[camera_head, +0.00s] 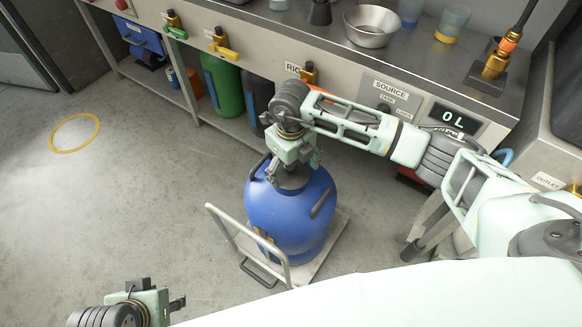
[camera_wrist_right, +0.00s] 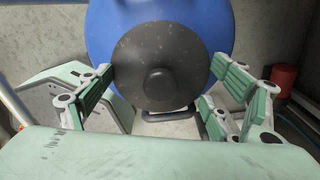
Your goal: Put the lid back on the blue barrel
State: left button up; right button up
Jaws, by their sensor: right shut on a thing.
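The blue barrel (camera_head: 290,215) stands upright on a low trolley below the counter. My right gripper (camera_head: 291,165) is over the barrel's top, pointing down. The round dark lid (camera_wrist_right: 160,62) has a knob in its middle and lies between the two fingers in the right wrist view, with the blue barrel (camera_wrist_right: 105,25) behind it. The fingers of my right gripper (camera_wrist_right: 165,75) are at opposite edges of the lid, shut on it. The lid is at the barrel's mouth; I cannot tell whether it is seated or just above. My left gripper (camera_head: 160,300) is at the bottom left, away from the barrel, its jaws unclear.
The trolley (camera_head: 330,240) has a pale handle at its left. The counter (camera_head: 290,30) behind carries a metal bowl (camera_head: 371,25), cups and a display reading 0 L. A green container (camera_head: 222,85) stands on the shelf below. The floor at left is clear, with a yellow ring (camera_head: 75,133).

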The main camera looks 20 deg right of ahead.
jog(key=o, duration=1.1)
